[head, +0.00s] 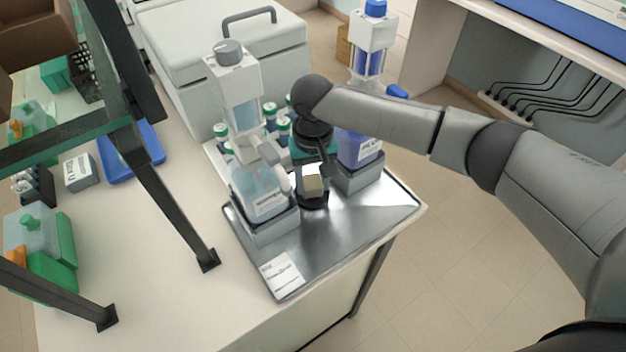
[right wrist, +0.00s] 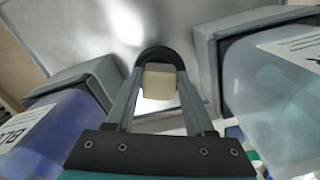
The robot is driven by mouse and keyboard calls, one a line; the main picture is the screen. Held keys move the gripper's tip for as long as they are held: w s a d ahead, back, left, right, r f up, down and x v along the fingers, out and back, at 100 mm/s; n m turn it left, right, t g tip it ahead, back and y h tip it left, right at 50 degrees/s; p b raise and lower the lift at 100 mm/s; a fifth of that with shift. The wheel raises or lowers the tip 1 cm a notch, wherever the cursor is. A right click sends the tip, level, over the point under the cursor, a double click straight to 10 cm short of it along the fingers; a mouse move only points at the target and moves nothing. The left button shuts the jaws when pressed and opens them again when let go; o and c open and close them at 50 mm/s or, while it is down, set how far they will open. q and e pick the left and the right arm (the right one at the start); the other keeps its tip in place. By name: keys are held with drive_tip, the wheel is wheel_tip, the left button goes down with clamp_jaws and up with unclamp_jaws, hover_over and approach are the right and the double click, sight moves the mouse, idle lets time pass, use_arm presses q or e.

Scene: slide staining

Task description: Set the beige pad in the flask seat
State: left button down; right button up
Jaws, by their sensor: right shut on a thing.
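The beige pad (head: 313,187) is a small block between the fingertips of my right gripper (head: 313,180), which points down between two bottle stands. The gripper is shut on the pad. In the right wrist view the pad (right wrist: 160,82) shows between the two fingertips. A dark round seat (head: 314,204) is on the metal tray below the pad; its dark curved rim (right wrist: 161,53) shows around the pad's far side in the wrist view. I cannot tell whether the pad touches the seat. My left gripper is not in view.
A clear pale-blue dispenser bottle (head: 262,192) stands left of the gripper in a grey holder (head: 270,231). A blue-violet bottle (head: 361,148) stands right in another holder (head: 360,178). Several green-capped vials are behind. The metal tray's (head: 335,236) front is mostly clear, with a label at front left.

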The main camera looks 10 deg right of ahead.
drive_tip(key=shift+f, duration=0.5)
drive_tip(key=o, duration=1.3)
drive_tip(key=shift+c, duration=0.2)
drive_tip(key=shift+r, duration=0.1)
wheel_tip(320, 180, up, 15)
drive_tip(key=p, duration=0.2)
drive_tip(key=shift+s, duration=0.1)
